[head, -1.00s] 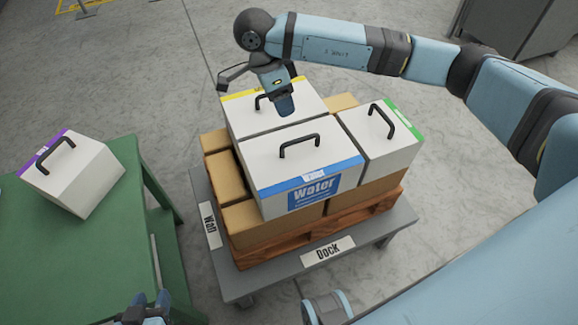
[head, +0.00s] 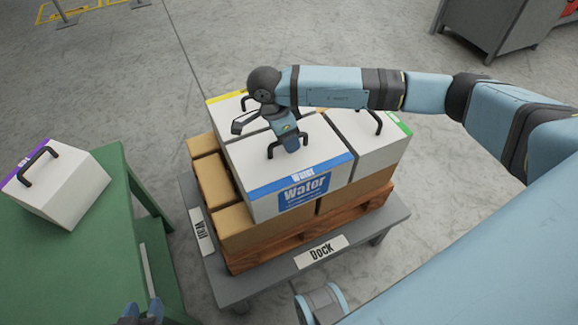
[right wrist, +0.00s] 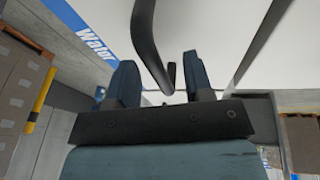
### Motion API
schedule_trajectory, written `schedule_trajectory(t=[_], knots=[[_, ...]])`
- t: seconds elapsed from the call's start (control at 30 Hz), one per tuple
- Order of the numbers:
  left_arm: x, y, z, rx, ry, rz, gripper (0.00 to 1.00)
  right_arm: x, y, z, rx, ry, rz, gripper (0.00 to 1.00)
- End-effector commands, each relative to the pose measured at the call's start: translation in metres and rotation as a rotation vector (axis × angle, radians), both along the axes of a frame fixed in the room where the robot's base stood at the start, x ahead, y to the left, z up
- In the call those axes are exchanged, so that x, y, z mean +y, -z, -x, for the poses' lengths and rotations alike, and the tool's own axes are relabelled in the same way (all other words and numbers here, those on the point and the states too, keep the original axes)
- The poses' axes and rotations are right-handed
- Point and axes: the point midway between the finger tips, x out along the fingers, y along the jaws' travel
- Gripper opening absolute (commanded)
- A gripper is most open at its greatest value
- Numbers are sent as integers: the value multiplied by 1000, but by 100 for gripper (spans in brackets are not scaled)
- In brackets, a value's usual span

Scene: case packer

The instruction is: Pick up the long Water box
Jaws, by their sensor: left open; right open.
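The long Water box (head: 305,192) is white with a blue stripe and label, and sits on top of the stack at the front. Its black handle (head: 272,149) stands up from the lid. My right gripper (head: 291,145) is open over this lid at the handle. In the right wrist view the black handle (right wrist: 148,35) runs down between the two fingers of the open right gripper (right wrist: 160,85); contact cannot be told. The blue Water label (right wrist: 90,40) shows at upper left. My left gripper (head: 142,315) is open and empty at the bottom edge, only partly in view.
A yellow-striped box (head: 226,105) and a green-striped box (head: 385,150) adjoin the Water box. Brown cartons (head: 208,180) and a wooden pallet (head: 290,245) lie below on a grey cart (head: 240,285). A purple-striped box (head: 70,190) stands on a green table (head: 110,250).

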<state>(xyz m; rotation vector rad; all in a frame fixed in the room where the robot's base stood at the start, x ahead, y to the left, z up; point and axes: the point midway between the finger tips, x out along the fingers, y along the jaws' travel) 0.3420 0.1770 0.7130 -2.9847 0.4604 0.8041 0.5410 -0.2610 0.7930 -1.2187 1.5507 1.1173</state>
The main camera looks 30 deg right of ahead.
Motion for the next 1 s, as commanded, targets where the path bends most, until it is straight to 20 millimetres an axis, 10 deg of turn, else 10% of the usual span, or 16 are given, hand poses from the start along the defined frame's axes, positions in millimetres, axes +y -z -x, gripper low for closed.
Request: schedule_trajectory(t=[0.27, 0.5, 1.0], knots=[[-1, -5, -1, -9, 1, 5, 43, -2, 8, 1, -1, 0, 0, 47], [-1, -2, 0, -4, 1, 3, 43, -2, 7, 1, -1, 0, 0, 0], [0, 1, 0, 1, 1, 0, 43, -2, 7, 1, -1, 2, 3, 0]])
